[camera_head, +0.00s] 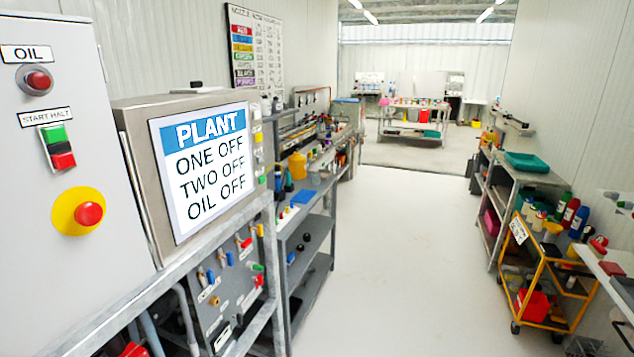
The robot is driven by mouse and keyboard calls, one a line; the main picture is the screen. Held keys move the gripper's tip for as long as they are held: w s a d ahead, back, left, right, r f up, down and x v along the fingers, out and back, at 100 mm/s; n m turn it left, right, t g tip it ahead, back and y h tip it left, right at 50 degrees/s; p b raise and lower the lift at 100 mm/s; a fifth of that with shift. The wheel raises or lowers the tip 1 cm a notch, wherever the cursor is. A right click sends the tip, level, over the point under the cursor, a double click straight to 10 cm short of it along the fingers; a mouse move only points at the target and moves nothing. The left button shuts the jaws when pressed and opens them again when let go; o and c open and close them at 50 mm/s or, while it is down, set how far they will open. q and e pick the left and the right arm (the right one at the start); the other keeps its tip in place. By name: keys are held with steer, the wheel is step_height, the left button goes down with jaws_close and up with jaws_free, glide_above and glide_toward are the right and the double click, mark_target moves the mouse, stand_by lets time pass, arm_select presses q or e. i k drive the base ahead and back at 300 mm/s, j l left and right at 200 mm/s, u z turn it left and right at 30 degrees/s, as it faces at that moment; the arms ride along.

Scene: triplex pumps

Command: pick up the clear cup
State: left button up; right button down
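I cannot make out a clear cup anywhere in this view. The shelves and the far table hold many small items, too small to tell apart at this distance. Neither of my grippers shows in the head view.
At the left stand a grey control cabinet (60,190) with buttons and a PLANT sign (203,160). Grey shelving (310,225) runs behind them. A yellow cart (540,285) and grey shelves (510,195) line the right. A table (413,128) stands far back. The pale floor (400,260) between is clear.

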mark_target(316, 179)
steer(key=i+l+z, duration=0.1)
steer(key=i+z, duration=0.3)
steer(key=i, duration=1.45)
steer(key=i+l, duration=0.15)
steer(key=i, duration=0.8)
